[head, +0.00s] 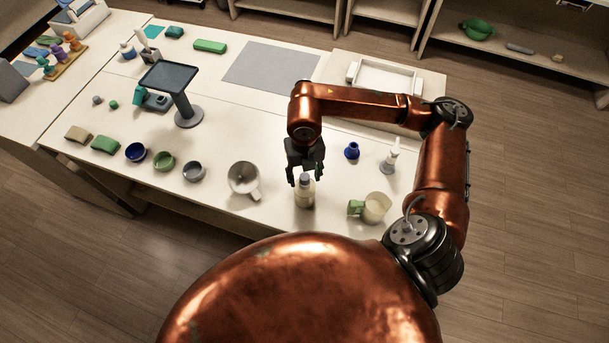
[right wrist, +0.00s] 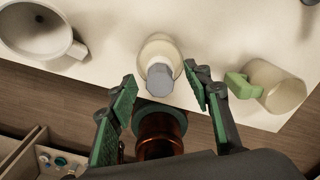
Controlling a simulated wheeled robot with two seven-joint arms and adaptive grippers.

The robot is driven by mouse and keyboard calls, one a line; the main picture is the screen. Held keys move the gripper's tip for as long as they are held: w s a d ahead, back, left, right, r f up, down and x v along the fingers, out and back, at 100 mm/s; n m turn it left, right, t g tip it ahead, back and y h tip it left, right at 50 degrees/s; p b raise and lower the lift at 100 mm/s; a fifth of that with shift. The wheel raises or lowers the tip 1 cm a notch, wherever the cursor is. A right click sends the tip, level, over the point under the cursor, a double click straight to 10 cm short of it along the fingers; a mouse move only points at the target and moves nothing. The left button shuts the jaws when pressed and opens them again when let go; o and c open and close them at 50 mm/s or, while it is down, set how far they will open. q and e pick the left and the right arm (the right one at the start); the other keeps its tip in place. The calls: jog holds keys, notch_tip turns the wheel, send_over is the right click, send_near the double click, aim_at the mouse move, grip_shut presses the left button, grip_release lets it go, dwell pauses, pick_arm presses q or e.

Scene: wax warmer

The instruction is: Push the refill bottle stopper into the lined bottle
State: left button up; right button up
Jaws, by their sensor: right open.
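The lined bottle (head: 305,194) is a pale bottle standing upright near the table's front edge. Its grey-blue stopper (head: 305,179) sits at the top of its neck; how deep it sits I cannot tell. In the right wrist view the stopper (right wrist: 160,79) shows as a grey many-sided cap over the pale bottle body (right wrist: 157,48). My right gripper (head: 305,181) is open above the bottle, pointing down. In the right wrist view its green-padded fingers (right wrist: 162,80) are spread on either side of the stopper, with gaps visible. My left gripper is not in view.
A white pitcher (head: 243,177) stands left of the bottle, and a cream cup with a green handle (head: 376,207) stands to the right. A blue flask (head: 352,151) and a white pump bottle (head: 391,158) are behind. Several bowls and a stand (head: 187,115) are further left.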

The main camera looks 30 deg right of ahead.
jog(key=shift+o, duration=0.7)
jog(key=shift+r, duration=0.4)
jog(key=shift+r+p, duration=1.1)
jog(key=shift+r, duration=0.7)
jog(key=shift+r, duration=0.1)
jog(key=shift+r, duration=0.2)
notch_tip(320, 180, up, 12)
jog(key=shift+f, duration=0.25)
jog(key=shift+a, duration=0.1)
dwell(0.5)
